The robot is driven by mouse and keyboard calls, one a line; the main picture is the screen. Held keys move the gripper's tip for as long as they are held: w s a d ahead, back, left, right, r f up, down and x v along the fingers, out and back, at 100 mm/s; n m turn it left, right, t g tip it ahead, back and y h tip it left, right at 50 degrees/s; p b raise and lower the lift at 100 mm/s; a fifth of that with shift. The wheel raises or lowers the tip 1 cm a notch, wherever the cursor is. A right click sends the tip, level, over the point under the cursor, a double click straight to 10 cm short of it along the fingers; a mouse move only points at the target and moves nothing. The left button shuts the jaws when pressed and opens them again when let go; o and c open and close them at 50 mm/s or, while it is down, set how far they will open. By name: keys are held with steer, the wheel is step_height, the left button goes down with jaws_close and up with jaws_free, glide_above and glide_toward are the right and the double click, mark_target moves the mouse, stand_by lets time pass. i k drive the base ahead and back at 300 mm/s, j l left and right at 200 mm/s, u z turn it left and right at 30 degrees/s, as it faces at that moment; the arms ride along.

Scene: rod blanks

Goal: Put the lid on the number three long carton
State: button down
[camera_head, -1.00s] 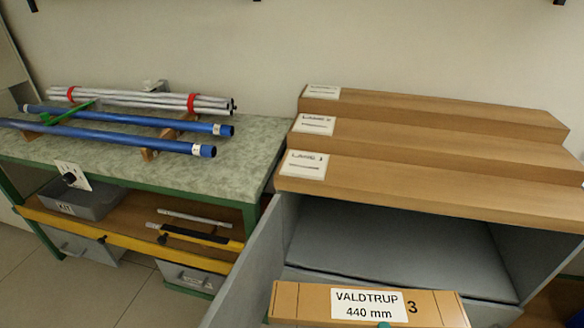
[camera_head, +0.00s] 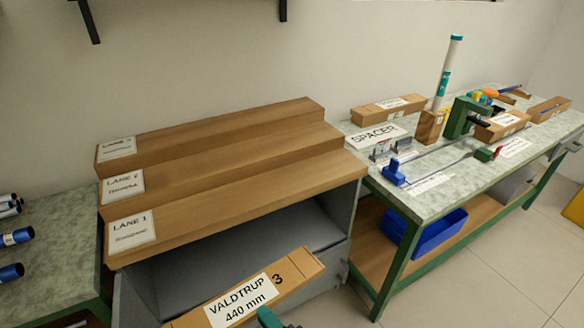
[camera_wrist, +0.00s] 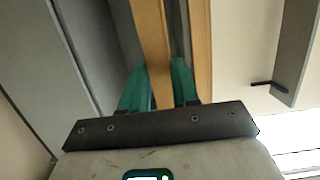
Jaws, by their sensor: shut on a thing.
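A long brown cardboard piece marked VALDTRUP 440 mm and 3 (camera_head: 284,268) is at the bottom of the head view, tilted up to the right. I cannot tell whether it is the carton or its lid. My gripper (camera_wrist: 160,88) is shut, its teal fingers on either side of a brown cardboard strip (camera_wrist: 152,40) in the wrist view. A second strip (camera_wrist: 200,45) runs beside it, with a dark gap between. In the head view only a teal fingertip shows, at the label's lower edge. No separate lid can be made out.
A stepped wooden rack with LANE labels (camera_head: 240,190) stands over a grey open cabinet (camera_head: 240,255). On the right bench are a carton (camera_head: 388,109), another carton (camera_head: 502,127), a SPACER sign (camera_head: 375,136), a green fixture (camera_head: 465,117) and a tall tube. A blue bin (camera_head: 430,236) sits below.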

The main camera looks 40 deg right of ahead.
mark_target(538, 118)
steer(key=k+l+u, duration=0.15)
steer(key=l, duration=0.15)
steer(key=l+u, duration=0.15)
steer(key=l, duration=0.2)
steer(key=k+l+u, duration=0.3)
steer(key=l+u, duration=0.2)
steer(key=k+l+u, duration=0.55)
steer(key=u, duration=0.25)
steer(key=k+l+u, duration=0.1)
steer(key=k+u, duration=0.3)
steer(key=k+l, duration=0.15)
steer(key=k, duration=0.25)
steer(key=k+l+z, duration=0.1)
steer(key=k, duration=0.3)
steer(key=k+l, duration=0.15)
steer(key=k, duration=0.25)
steer(key=k+l+z, duration=0.1)
steer(key=k+z, duration=0.15)
steer(key=z, duration=0.2)
steer(key=k+l+z, duration=0.2)
steer(key=z, duration=0.2)
steer(key=k+l+z, duration=0.3)
steer(key=z, duration=0.15)
steer(key=k+l+z, duration=0.15)
steer(key=l+z, duration=0.15)
steer(key=z, duration=0.15)
